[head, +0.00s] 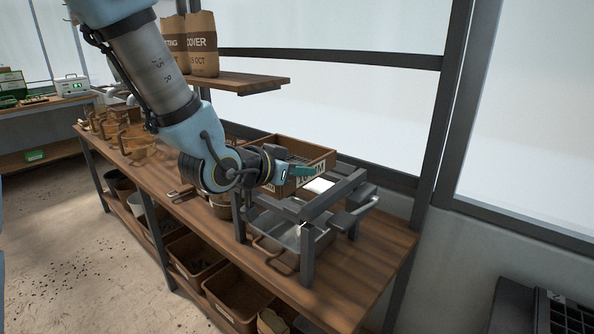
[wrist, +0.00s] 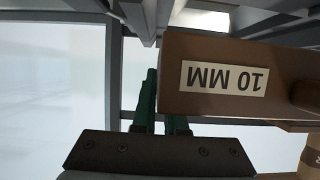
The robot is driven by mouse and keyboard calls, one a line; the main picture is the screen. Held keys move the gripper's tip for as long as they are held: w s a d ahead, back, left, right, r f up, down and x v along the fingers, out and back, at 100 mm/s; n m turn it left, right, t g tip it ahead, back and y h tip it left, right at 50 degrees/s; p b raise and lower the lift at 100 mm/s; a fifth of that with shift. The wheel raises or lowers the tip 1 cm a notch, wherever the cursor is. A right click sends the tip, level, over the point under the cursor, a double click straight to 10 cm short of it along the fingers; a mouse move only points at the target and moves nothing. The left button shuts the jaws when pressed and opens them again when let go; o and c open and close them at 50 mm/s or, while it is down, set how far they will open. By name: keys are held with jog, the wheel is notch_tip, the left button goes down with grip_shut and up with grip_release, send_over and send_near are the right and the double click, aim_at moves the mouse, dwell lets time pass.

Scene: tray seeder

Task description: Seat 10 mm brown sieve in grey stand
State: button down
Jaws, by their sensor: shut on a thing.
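The brown sieve (head: 275,138) is a shallow box, in the head view just behind the grey stand. Its 10 MM label shows upside down on the brown wall (wrist: 175,105) in the wrist view. My gripper (head: 305,171) is at the sieve's near side, its green fingers (wrist: 161,100) close together and shut on the sieve; the exact contact is hard to see. The grey stand (head: 307,255) is an open frame of dark posts and rails on the bench. The sieve looks raised near its top rails; whether it touches them I cannot tell.
A metal pan (head: 290,232) with a brown loop handle sits low inside the stand. Other sieves (head: 135,140) stand along the bench to the left. A shelf with paper bags (head: 202,55) hangs above. The window frame is close behind.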

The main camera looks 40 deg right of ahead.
aim_at(317, 177)
jog(key=shift+d+r+b+x, duration=0.1)
jog(key=shift+r+b+x, duration=0.15)
jog(key=shift+x, duration=0.9)
jog(key=shift+d+r+b+x, duration=0.1)
jog(key=shift+r+b+x, duration=0.1)
jog(key=shift+x, duration=1)
jog(key=shift+d+r+b+x, duration=0.15)
jog(key=shift+r+x, duration=0.1)
jog(key=shift+x, duration=0.9)
jog(key=shift+d+f, duration=0.2)
jog(key=shift+f, duration=0.05)
jog(key=shift+f+b, duration=1.55)
jog(key=shift+b, duration=0.2)
jog(key=shift+a+f+b, duration=0.2)
jog(key=shift+f+b, duration=0.3)
jog(key=shift+b, duration=0.15)
jog(key=c, duration=1)
grip_release()
jog(key=shift+o, duration=0.6)
jog(key=shift+s+f, duration=0.1)
jog(key=shift+s, duration=0.05)
